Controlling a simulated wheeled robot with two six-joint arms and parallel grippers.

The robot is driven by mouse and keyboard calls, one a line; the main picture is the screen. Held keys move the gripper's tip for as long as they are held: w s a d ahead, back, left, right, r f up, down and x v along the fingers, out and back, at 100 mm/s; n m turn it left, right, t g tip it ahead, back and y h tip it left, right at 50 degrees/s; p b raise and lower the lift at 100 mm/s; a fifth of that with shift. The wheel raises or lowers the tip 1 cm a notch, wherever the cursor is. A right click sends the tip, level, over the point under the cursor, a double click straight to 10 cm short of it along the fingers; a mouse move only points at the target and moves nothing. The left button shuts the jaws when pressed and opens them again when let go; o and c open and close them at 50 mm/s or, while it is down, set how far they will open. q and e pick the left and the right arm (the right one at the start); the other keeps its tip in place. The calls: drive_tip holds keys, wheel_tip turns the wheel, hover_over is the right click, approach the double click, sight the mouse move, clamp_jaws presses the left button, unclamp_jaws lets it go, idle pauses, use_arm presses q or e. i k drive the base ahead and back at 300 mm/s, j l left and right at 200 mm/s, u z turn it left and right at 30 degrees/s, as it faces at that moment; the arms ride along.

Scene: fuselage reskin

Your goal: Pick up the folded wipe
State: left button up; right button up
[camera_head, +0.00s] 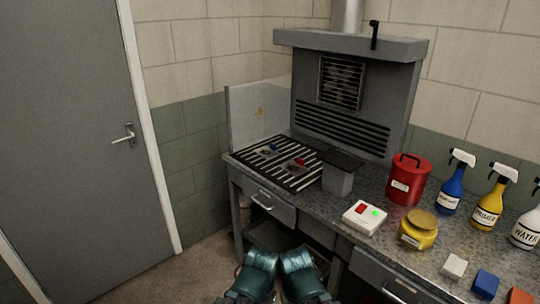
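A small pale block-shaped thing (454,266) lies on the bench near its front edge at the lower right of the head view. It could be the folded wipe, but at this size I cannot tell for sure. A blue block (485,283) and an orange block (520,296), partly cut off by the frame, lie beside it to the right. Two teal parts of my own arms show side by side at the bottom centre, in front of the bench and well left of the pale block. No gripper fingers can be made out.
The metal bench (455,236) also carries a red can (408,181), a yellow jar (418,232), a white box with red and green buttons (364,217), several spray bottles, a grey bin (338,178) and a slotted grille (268,170). A grey door (75,130) stands left. Floor between is clear.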

sight(454, 268)
drive_tip(key=l+z, duration=0.2)
drive_tip(key=z, duration=1.3)
drive_tip(key=k+l, duration=0.05)
